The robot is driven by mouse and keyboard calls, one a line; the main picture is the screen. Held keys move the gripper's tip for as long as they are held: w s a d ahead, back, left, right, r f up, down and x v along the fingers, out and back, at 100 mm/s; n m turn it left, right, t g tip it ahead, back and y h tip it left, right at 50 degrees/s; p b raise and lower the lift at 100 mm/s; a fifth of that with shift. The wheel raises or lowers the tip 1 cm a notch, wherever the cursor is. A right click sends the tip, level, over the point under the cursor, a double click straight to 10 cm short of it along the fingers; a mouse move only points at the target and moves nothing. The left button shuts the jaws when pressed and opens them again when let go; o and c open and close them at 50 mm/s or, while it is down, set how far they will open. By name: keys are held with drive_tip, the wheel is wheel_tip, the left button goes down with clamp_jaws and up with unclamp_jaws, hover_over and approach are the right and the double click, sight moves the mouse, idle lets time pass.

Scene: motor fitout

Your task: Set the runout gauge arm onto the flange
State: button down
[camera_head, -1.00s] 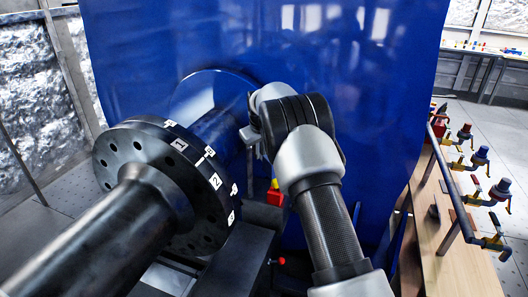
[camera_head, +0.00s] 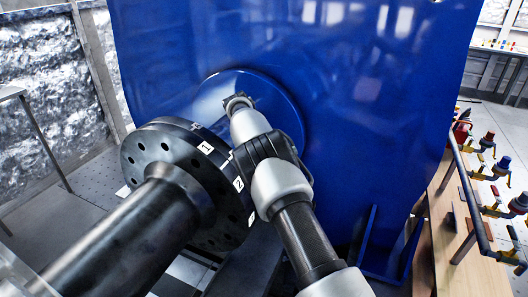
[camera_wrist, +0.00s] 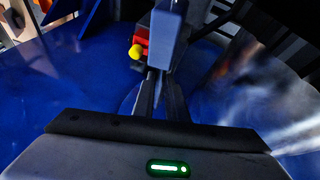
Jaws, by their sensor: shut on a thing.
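The flange (camera_head: 185,168) is a black disc with bolt holes and white number tags on its rim, on a thick dark shaft (camera_head: 120,230). My gripper (camera_head: 238,101) is just behind and above the flange's right side, in front of the blue housing. In the wrist view, my gripper (camera_wrist: 160,98) is shut on a grey bar-shaped piece (camera_wrist: 166,38), which I take for the runout gauge arm. A red part with a yellow ball (camera_wrist: 136,52) shows beside it; I cannot tell whether they are joined. In the head view, my wrist hides most of the held piece.
A large blue housing (camera_head: 370,110) stands right behind the flange, with a round blue plate (camera_head: 285,105) on it. A wooden bench (camera_head: 448,240) with a pipe rail and coloured valves (camera_head: 486,142) is at the right. Open floor (camera_head: 85,195) lies at the left.

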drive_tip(key=shift+w+a, duration=0.1)
drive_tip(key=shift+a, duration=0.05)
idle(0.3)
drive_tip(key=c, duration=1.8)
unclamp_jaws()
drive_tip(key=shift+o, duration=0.2)
drive_tip(key=v, duration=1.7)
drive_tip(key=shift+a+r+b, duration=0.15)
drive_tip(key=shift+r+b, duration=0.05)
drive_tip(key=shift+b, duration=0.25)
